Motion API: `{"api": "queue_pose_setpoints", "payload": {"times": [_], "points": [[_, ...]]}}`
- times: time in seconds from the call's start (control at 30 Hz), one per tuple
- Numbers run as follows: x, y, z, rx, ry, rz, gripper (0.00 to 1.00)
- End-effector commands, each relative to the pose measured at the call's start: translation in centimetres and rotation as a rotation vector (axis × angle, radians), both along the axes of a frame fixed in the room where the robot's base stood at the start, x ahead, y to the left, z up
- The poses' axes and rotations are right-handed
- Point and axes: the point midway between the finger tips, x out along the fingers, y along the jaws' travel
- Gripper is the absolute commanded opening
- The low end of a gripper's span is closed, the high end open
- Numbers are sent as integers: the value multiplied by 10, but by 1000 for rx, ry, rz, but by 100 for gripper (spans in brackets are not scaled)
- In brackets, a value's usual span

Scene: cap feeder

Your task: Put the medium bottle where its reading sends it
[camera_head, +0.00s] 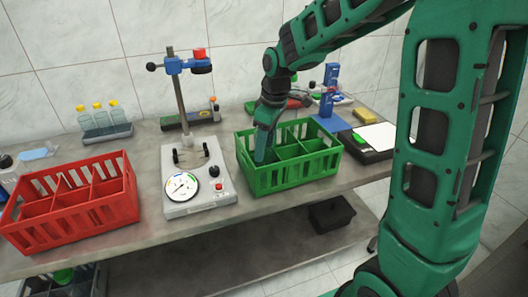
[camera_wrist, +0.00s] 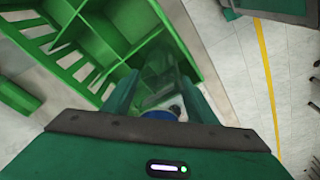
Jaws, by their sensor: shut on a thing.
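My gripper (camera_head: 262,152) points down into the left part of the green crate (camera_head: 290,177). In the wrist view, the fingers of my gripper (camera_wrist: 158,78) are shut on a clear bottle with a blue cap (camera_wrist: 161,114). The crate's divider walls (camera_wrist: 115,28) show beside it. I cannot tell whether the bottle touches the crate floor, and in the head view the arm and crate hide it.
A red crate (camera_head: 73,205) with dividers stands at the left. Several yellow-capped bottles stand in a rack (camera_head: 107,133) at the back left. A blue-headed post (camera_head: 328,88) and a black tray with a white top (camera_head: 374,138) stand right of the green crate. A black bin (camera_head: 331,215) sits below the bench.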

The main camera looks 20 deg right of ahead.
Motion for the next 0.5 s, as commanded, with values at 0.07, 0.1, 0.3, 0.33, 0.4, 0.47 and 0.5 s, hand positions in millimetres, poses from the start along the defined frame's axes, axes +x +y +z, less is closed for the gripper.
{"api": "queue_pose_setpoints", "payload": {"times": [0.07,0.1,0.3,0.33,0.4,0.47,0.5], "points": [[0,0,-11,1,2,0,7],[0,0,-16,0,1,0,7],[1,0,-24,1,-2,1,7],[1,0,-24,1,-2,1,7],[1,0,-23,0,-2,1,7],[1,0,-24,0,-2,1,7],[0,0,-25,0,-2,1,7]]}}
